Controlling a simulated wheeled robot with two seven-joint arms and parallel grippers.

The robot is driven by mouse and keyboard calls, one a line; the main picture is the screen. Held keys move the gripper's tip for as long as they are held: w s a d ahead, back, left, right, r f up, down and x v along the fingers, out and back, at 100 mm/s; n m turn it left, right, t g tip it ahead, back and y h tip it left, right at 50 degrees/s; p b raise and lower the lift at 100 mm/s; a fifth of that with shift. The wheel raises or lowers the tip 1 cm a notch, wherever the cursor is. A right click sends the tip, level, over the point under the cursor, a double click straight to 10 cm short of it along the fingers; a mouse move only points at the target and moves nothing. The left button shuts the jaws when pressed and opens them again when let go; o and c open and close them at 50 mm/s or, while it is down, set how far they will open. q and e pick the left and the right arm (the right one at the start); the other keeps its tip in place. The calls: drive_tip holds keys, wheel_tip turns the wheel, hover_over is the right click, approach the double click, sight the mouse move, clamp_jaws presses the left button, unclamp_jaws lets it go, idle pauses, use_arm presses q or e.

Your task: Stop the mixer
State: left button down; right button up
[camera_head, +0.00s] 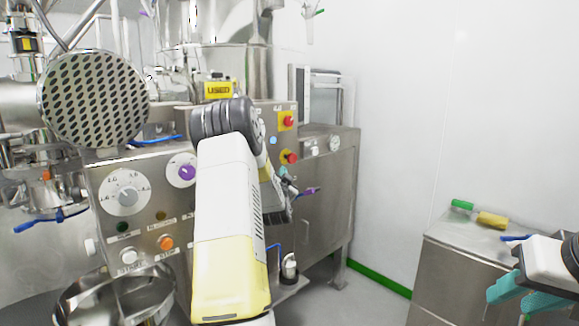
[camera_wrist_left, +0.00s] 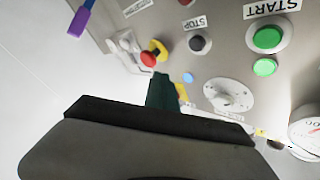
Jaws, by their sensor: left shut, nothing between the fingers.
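The steel control panel (camera_wrist_left: 225,70) fills the upper part of the left wrist view, seen turned over. It carries a dark button (camera_wrist_left: 199,43) labelled STOP, a green button (camera_wrist_left: 267,38) labelled START and a red mushroom button (camera_wrist_left: 150,57) on yellow. My left gripper (camera_wrist_left: 162,90) is shut and empty; its fingertips appear just below the red button, and contact cannot be told. In the head view, my left gripper (camera_head: 284,172) is by the panel's right side, mostly hidden by my arm. My right gripper (camera_head: 517,293) is open and empty at lower right.
A nearer panel with a white dial (camera_head: 127,196) is at left. A steel cabinet (camera_head: 450,255) stands at right. Some floor between is clear.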

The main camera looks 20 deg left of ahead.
use_arm(q)
drive_tip(key=w+a, duration=0.2)
drive_tip(key=a, duration=0.5)
drive_tip(key=shift+w, duration=0.4)
idle(1.6)
drive_tip(key=shift+w+a, duration=0.15)
drive_tip(key=shift+a, duration=0.2)
drive_tip(key=shift+w+a, duration=0.15)
drive_tip(key=shift+a, duration=0.25)
idle(0.6)
drive_tip(key=shift+d, duration=0.1)
drive_tip(key=shift+s+d, duration=0.3)
drive_tip(key=shift+d, duration=0.4)
drive_tip(key=shift+d, duration=0.1)
drive_tip(key=shift+s+d, duration=0.35)
drive_tip(key=shift+d, duration=0.4)
drive_tip(key=shift+s+d, duration=0.3)
drive_tip(key=shift+d, duration=0.4)
drive_tip(key=shift+s+d, duration=0.35)
drive_tip(key=shift+d, duration=0.4)
